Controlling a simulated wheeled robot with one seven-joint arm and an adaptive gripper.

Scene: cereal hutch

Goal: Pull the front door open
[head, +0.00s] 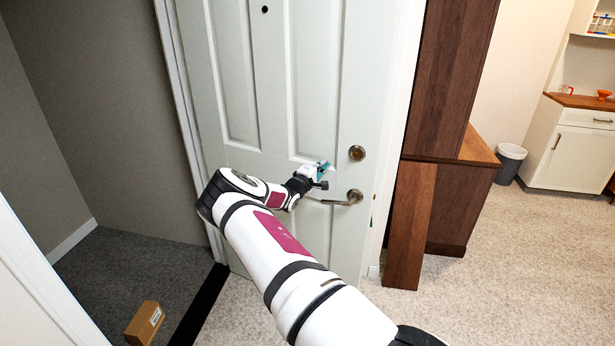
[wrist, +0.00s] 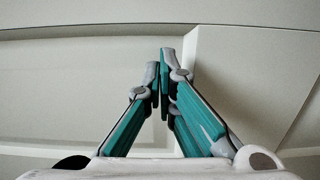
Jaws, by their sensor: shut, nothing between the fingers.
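The white front door (head: 322,100) stands swung open, its panelled face towards me and its handle side at the right. A metal lever handle (head: 352,198) sits near that edge, below a round lock (head: 357,153). My gripper (head: 326,168) is in front of the door, a little above and left of the lever. It looks apart from the lever; whether it touches the door I cannot tell. In the wrist view, the teal fingers (wrist: 164,75) are together and empty, with pale surfaces behind them. The lever does not show there.
The doorway is at the left, with a dark sill (head: 200,305) and a cardboard box (head: 145,323) on dark carpet beyond. A brown wooden cabinet (head: 440,90) stands just right of the door. A grey bin (head: 509,163) is farther right. Light floor (head: 510,270) is clear at the lower right.

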